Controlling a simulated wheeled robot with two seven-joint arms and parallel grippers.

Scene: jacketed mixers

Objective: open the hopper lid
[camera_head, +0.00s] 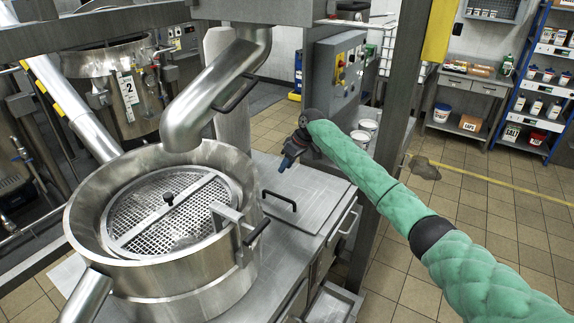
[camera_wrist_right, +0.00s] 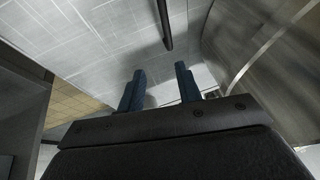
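The hopper lid (camera_head: 318,198) appears to be the flat steel panel on the bench right of the round sieve. It lies flat and looks shut. Its black bar handle (camera_head: 280,201) is at its left side. The handle also shows at the top of the right wrist view (camera_wrist_right: 165,24). My right gripper (camera_head: 286,162) is above the panel's far left part, beyond the handle and apart from it. In the right wrist view its two blue fingers (camera_wrist_right: 160,88) are spread with nothing between them. My left gripper is not in view.
The steel sieve drum (camera_head: 165,245) stands close left of the panel, with a side clamp handle (camera_head: 257,232). A bent steel chute (camera_head: 215,92) hangs above it. A grey post (camera_head: 385,150) and a control box (camera_head: 338,68) stand behind my right arm.

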